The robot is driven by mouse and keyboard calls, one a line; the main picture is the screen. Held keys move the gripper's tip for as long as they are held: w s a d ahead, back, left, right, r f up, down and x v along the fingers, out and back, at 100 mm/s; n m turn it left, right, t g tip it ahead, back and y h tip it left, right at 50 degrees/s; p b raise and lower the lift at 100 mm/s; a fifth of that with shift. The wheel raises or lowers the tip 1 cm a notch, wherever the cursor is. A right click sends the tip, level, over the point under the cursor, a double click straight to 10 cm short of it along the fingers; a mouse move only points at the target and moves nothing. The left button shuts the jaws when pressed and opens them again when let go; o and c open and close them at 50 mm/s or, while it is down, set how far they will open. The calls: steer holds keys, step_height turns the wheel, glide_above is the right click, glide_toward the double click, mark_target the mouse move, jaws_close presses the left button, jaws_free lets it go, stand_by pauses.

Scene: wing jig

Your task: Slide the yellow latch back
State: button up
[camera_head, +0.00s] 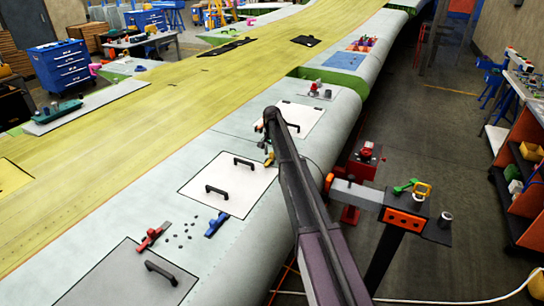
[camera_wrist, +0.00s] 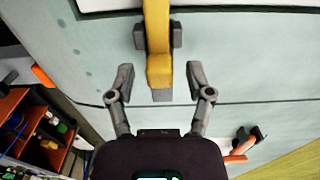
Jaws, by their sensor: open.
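The yellow latch (camera_wrist: 157,40) shows in the wrist view as a bar running down from the top edge, with a grey block on either side. Its near end lies between the fingertips of my gripper (camera_wrist: 161,82), which is open with a visible gap on both sides. In the head view a small part of the yellow latch (camera_head: 269,159) shows beside the end of my arm, at the edge of a white panel (camera_head: 227,184). My gripper (camera_head: 266,143) is mostly hidden there by the arm.
A red latch (camera_head: 152,236) and a blue latch (camera_head: 217,223) lie on the wing surface nearer the front, with several small dark pieces between them. The white panel carries black handles (camera_head: 216,191). A stand with tools (camera_head: 404,215) is to the right of the wing.

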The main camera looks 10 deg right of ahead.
stand_by(0.3)
jaws_close()
steer(key=shift+w+d, duration=0.6)
steer(key=shift+w, duration=0.2)
steer(key=shift+w+d, duration=0.55)
steer(key=shift+w, duration=0.25)
jaws_free()
steer(key=shift+w, duration=0.1)
